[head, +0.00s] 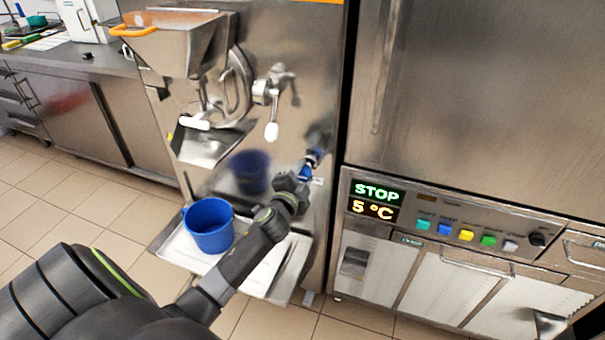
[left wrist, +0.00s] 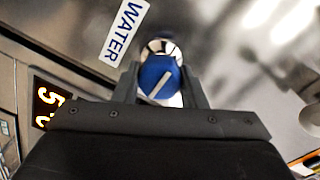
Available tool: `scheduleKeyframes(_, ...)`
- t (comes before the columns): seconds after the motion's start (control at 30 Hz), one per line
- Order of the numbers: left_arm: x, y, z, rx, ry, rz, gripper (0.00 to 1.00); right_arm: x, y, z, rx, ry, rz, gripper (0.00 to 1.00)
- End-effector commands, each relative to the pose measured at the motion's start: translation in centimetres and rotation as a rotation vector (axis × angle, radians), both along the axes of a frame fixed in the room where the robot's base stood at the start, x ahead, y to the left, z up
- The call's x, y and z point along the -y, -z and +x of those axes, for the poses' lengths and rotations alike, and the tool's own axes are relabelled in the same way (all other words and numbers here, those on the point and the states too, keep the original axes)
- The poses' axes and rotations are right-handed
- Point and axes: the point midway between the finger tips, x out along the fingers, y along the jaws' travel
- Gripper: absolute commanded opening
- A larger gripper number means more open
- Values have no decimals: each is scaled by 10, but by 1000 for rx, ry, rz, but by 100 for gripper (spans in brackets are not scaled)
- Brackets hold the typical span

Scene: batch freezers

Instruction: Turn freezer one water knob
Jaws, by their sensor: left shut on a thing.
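In the head view the left gripper (head: 307,168) reaches the lower right of the freezer's front (head: 318,90), where the knob is mostly hidden by the fingers.
A blue bucket (head: 208,226) stands on the white tray (head: 180,250) below the spout, left of my left arm. A steel hopper (head: 185,45) is above. A second steel unit (head: 470,100) with a STOP and 5 °C display (head: 375,200) and coloured buttons stands on the right.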

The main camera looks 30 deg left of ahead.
Motion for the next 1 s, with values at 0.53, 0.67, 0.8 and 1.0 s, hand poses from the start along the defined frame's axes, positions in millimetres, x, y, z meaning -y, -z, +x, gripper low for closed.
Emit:
scheduleKeyframes(0.53, 1, 4, -1, -10, 1, 20, 15, 0, -1, 0, 0, 0, 0, 36)
scheduleKeyframes(0.67, 1, 3, -1, -9, 1, 20, 55, 0, -1, 0, 0, 0, 0, 36)
scheduleKeyframes(0.8, 1, 2, 0, -8, 1, 21, 59, 0, -1, 0, 0, 0, 0, 36)
scheduleKeyframes(1.0, 1, 1, -2, -8, 0, 22, 59, 0, -1, 0, 0, 0, 0, 36)
